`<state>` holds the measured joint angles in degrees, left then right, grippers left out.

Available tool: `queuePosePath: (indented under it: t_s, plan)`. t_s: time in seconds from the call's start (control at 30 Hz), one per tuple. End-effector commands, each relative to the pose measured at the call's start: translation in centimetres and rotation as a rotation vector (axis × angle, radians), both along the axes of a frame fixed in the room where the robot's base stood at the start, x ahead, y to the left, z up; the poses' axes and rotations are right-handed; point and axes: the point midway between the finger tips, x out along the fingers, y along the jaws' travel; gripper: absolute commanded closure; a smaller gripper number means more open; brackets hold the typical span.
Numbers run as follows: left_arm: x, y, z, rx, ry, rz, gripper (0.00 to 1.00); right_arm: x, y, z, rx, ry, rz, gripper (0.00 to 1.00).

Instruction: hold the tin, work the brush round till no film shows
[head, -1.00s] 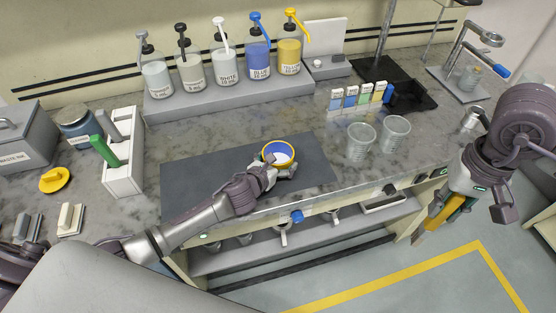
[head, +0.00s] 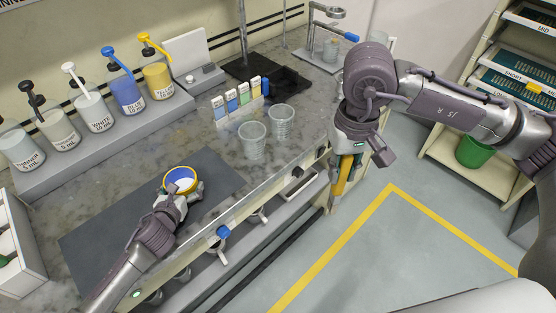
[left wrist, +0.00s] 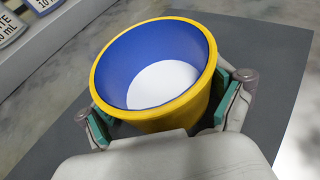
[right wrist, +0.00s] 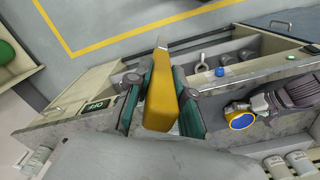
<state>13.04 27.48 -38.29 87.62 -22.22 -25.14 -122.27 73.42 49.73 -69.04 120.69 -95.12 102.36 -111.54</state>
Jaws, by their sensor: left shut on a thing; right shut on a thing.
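The tin (head: 180,181) has a yellow outside and rim. It is upright over the dark mat (head: 90,245). In the left wrist view the tin (left wrist: 150,122) shows a blue inner wall and a white round surface at the bottom. My left gripper (head: 182,194) is shut around the tin's sides, one finger on each side. My right gripper (head: 348,158) is shut on the yellow-handled brush (head: 341,178), off the bench's front edge and well to the right of the tin. The brush (right wrist: 160,95) points away from the right wrist; its tip is small and unclear.
Two clear cups (head: 252,140) stand on the bench right of the mat. Pump bottles (head: 125,92) line a grey riser behind. Small colour-labelled blocks (head: 238,100) stand near a black tray (head: 285,85). A shelf rack with a green bin (head: 474,152) is at right. The floor between is open.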

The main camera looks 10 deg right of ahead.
Motion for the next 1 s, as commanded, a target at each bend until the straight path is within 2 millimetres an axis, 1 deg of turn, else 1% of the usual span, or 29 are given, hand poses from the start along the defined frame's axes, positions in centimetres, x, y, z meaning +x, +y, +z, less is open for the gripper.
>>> queuePosePath:
  t_s: [0.07, 0.17, 0.27, 0.37, 0.4, 0.47, 0.5, 0.57, 0.6, 0.63, 0.67, 0.7, 0.77, 0.8, 0.9, 1.0]
  plan:
    - [0.0, 0.0, 0.0, 0.0, -0.001, 0.0, 0.7, 0.1, 0.1, 0.0, 0.002, -0.002, 0.0, 1.0]
    - [0.0, 0.0, 0.0, 0.0, -0.001, 0.0, 0.7, 1.0, 1.1, 0.0, 0.012, -0.01, -0.001, 1.0]
    - [0.0, 0.0, 0.0, 0.0, -0.001, 0.0, 0.7, 2.9, 3.3, 0.0, 0.035, -0.031, -0.002, 1.0]
    - [0.0, 0.0, 0.0, 0.0, -0.001, 0.0, 0.7, 5.6, 6.8, -0.1, 0.068, -0.061, -0.005, 1.0]
    - [0.0, 0.0, 0.0, 0.0, -0.001, 0.0, 0.7, 6.7, 8.5, -0.1, 0.082, -0.075, -0.007, 1.0]
    - [0.0, 0.0, 0.0, 0.0, -0.001, 0.0, 0.7, 8.3, 11.1, 0.0, 0.102, -0.097, -0.01, 1.0]
    - [0.0, 0.0, 0.0, 0.0, -0.001, 0.0, 0.7, 9.3, 12.8, 0.0, 0.114, -0.111, -0.011, 1.0]
    - [0.0, 0.0, 0.0, 0.0, -0.001, 0.0, 0.7, 10.6, 15.5, 0.0, 0.13, -0.133, -0.013, 1.0]
    - [0.0, 0.0, 0.0, 0.0, -0.001, 0.0, 0.7, 11.4, 17.4, 0.1, 0.14, -0.147, -0.012, 1.0]
    - [0.0, 0.0, 0.0, 0.0, -0.001, 0.0, 0.7, 11.9, 18.8, 0.1, 0.147, -0.159, -0.012, 1.0]
    - [0.0, 0.0, 0.0, 0.0, 0.0, 0.0, 0.7, 12.4, 20.1, 0.1, 0.153, -0.168, -0.012, 1.0]
    - [0.0, 0.0, 0.0, 0.0, 0.0, 0.0, 0.7, 12.9, 22.0, 0.1, 0.162, -0.183, -0.012, 1.0]
    - [0.0, 0.0, 0.0, 0.0, 0.0, 0.0, 0.7, 13.6, 24.6, 0.2, 0.172, -0.205, -0.01, 1.0]
    - [0.0, 0.0, 0.0, 0.0, 0.0, 0.0, 0.7, 13.9, 26.2, 0.3, 0.178, -0.219, -0.009, 1.0]
    - [0.0, 0.0, 0.0, 0.0, 0.0, 0.0, 0.7, 14.4, 29.7, 0.4, 0.188, -0.248, -0.006, 1.0]
    - [0.0, 0.0, 0.0, 0.0, 0.0, 0.0, 0.7, 14.6, 32.1, 0.5, 0.192, -0.27, -0.003, 1.0]
